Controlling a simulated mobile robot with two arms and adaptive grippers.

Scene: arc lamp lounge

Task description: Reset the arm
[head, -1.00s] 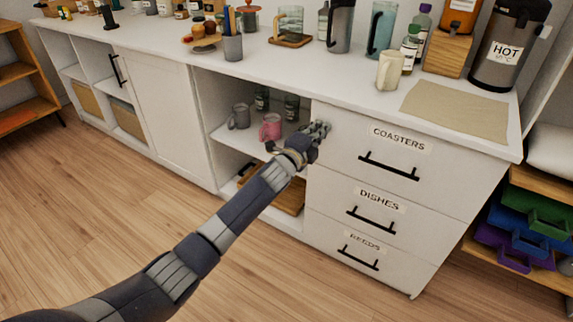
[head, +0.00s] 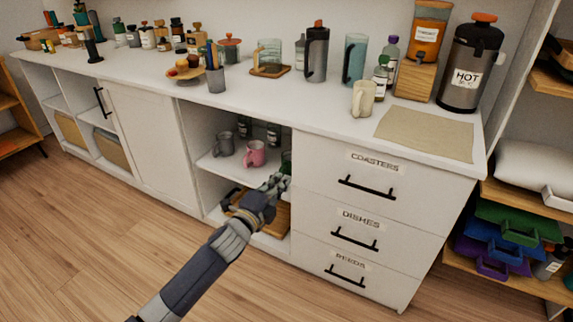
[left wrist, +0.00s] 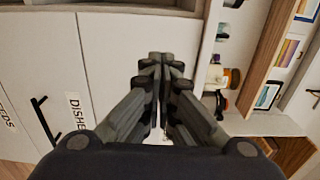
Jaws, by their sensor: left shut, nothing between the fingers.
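My left arm comes in from the bottom of the head view, and its gripper (head: 276,184) is in front of the open cubby, close to the left edge of the drawer front marked COASTERS (head: 365,170). The gripper also shows in the left wrist view (left wrist: 160,75), with its fingers drawn together and nothing between them. My right gripper is in neither view. A pink mug (head: 254,153) and a grey mug (head: 224,144) stand on the cubby's shelf, just behind and left of the gripper. A wooden tray (head: 273,215) lies lower in the cubby, partly hidden by my arm.
The white counter (head: 330,117) carries a cream mug (head: 362,98), a beige mat (head: 425,133), a HOT dispenser (head: 468,65) and several bottles. Drawers marked DISHES (head: 358,222) and NEEDS stand below, all shut. The wooden floor in front is clear.

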